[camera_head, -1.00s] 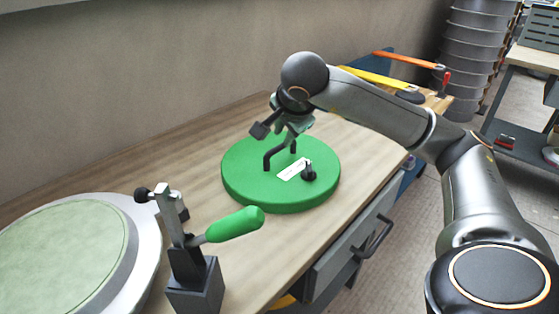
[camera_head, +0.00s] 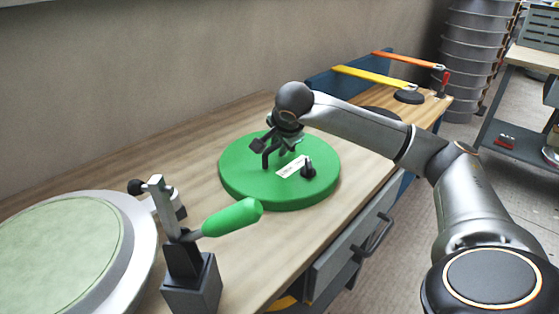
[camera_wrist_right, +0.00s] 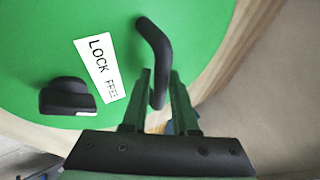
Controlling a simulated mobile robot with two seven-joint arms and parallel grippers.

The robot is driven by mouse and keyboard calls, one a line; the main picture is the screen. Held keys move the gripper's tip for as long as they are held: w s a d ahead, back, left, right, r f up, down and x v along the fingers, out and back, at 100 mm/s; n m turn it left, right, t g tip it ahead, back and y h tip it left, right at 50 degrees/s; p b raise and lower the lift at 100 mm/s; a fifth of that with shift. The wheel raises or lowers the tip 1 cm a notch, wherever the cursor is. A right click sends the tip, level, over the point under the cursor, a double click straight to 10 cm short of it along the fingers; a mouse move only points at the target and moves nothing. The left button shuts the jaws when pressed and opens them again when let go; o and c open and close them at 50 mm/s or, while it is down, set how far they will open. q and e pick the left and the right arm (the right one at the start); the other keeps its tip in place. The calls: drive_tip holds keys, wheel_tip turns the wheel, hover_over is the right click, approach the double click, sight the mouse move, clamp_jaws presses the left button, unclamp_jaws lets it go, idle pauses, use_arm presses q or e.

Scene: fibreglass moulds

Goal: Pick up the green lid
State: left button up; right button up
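The green lid (camera_head: 240,175) is a thick round disc lying flat on the wooden bench. It carries a black bent handle (camera_wrist_right: 153,50), a black knob (camera_head: 308,170) and a white label reading LOCK and FREE (camera_wrist_right: 100,68). My right gripper (camera_head: 274,143) is low over the lid at the handle. In the right wrist view its fingers (camera_wrist_right: 160,85) are apart, one on each side of the handle, with a small gap showing on the right. My left gripper is not in view.
A toggle clamp with a green grip (camera_head: 232,217) stands on the bench (camera_head: 125,165) in front of the lid. A round mould with a pale green face (camera_head: 60,245) lies at the left. Yellow (camera_head: 365,77) and orange (camera_head: 405,59) bar clamps are at the far end.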

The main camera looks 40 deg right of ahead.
drive_tip(key=shift+c, duration=0.4)
clamp_jaws()
drive_tip(key=shift+r, duration=0.1)
idle(0.8)
